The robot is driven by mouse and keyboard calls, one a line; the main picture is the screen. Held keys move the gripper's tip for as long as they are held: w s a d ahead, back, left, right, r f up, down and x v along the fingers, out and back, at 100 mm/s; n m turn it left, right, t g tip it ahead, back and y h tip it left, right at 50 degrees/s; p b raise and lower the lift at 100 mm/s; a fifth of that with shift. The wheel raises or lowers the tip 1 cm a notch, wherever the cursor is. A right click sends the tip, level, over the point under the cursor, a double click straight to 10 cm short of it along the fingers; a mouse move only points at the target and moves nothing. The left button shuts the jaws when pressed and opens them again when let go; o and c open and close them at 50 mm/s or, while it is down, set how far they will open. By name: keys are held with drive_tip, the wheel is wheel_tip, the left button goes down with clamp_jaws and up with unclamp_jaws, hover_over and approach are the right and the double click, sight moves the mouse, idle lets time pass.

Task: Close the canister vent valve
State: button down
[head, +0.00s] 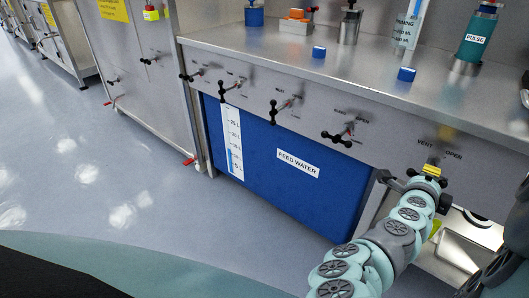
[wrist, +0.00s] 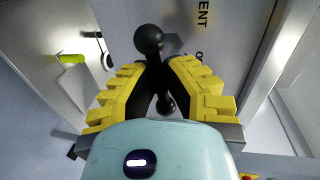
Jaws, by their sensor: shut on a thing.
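The vent valve handle (wrist: 149,39) is black with ball ends and sits on the grey panel below a label reading VENT and OPEN (head: 438,149). In the wrist view one ball stands beyond my fingertips and another dark ball shows lower between the fingers. My gripper (wrist: 163,68), with yellow ridged fingers, is shut on the handle between these balls. In the head view my gripper (head: 430,171) is at the panel under the label and hides most of the handle. The handle's exact angle is hard to tell there.
Several similar black valve handles line the panel to the left, one near the middle (head: 340,136). Below is a blue feed water tank (head: 275,175). A teal PULSE canister (head: 477,38) stands on the steel bench (head: 350,70). Open floor (head: 90,150) lies left.

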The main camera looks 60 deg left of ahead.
drive_tip(key=shift+f+m, duration=0.1)
drive_tip(key=shift+m, duration=0.3)
drive_tip(key=c, duration=1)
unclamp_jaws()
drive_tip(key=shift+s, duration=0.1)
drive_tip(key=v, duration=0.7)
drive_tip(key=shift+s+d, duration=0.15)
drive_tip(key=shift+d, duration=0.05)
